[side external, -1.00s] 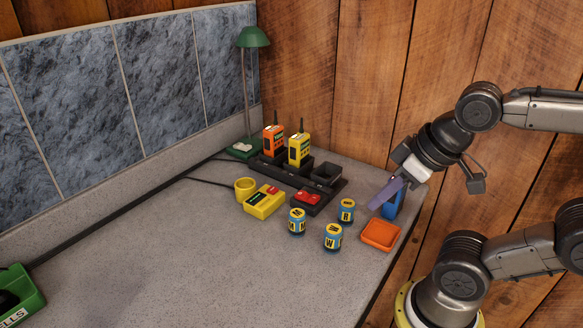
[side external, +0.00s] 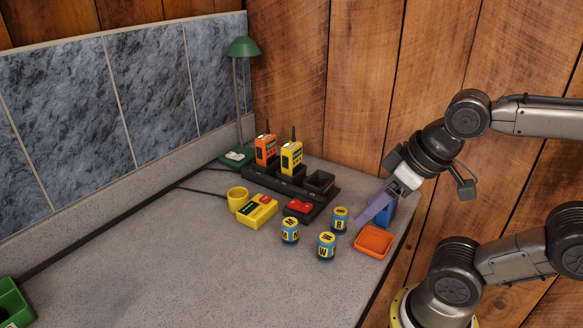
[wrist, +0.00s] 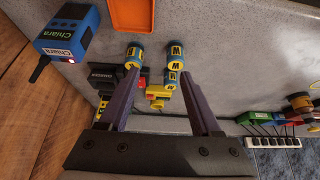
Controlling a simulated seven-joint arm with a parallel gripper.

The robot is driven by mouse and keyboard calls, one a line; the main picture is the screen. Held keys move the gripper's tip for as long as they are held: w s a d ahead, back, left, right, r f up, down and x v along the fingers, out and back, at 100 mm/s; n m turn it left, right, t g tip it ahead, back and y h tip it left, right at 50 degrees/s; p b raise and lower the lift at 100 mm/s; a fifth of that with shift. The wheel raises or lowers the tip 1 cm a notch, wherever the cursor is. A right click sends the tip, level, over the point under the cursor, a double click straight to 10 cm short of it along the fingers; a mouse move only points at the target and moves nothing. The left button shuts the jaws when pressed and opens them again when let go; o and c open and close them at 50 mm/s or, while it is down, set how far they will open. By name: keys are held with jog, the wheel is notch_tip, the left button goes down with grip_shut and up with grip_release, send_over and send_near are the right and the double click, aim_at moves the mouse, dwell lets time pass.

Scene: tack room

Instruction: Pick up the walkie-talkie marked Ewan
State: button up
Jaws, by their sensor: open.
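An orange walkie-talkie (side external: 265,150) and a yellow walkie-talkie (side external: 291,158) stand upright in a black charger rack (side external: 318,196); their labels are too small to read. A blue walkie-talkie (side external: 386,212) at the table's right edge is partly hidden by my gripper. In the wrist view it is marked Chiara (wrist: 65,38). I cannot read Ewan anywhere. My gripper (side external: 368,214) is open and empty, over the right side of the table beside the blue walkie-talkie. In the wrist view its two purple fingers (wrist: 158,72) are apart, with battery-like cylinders beyond them.
Several blue-and-yellow cylinders (side external: 327,246) stand in front of the rack. An orange tray (side external: 374,242) lies near the right edge. A yellow box (side external: 257,211), yellow cup (side external: 238,199) and green lamp (side external: 243,47) are left. A green bin (side external: 14,303) is front left. The table's left-middle is clear.

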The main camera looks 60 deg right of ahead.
jog(key=shift+o, duration=0.6)
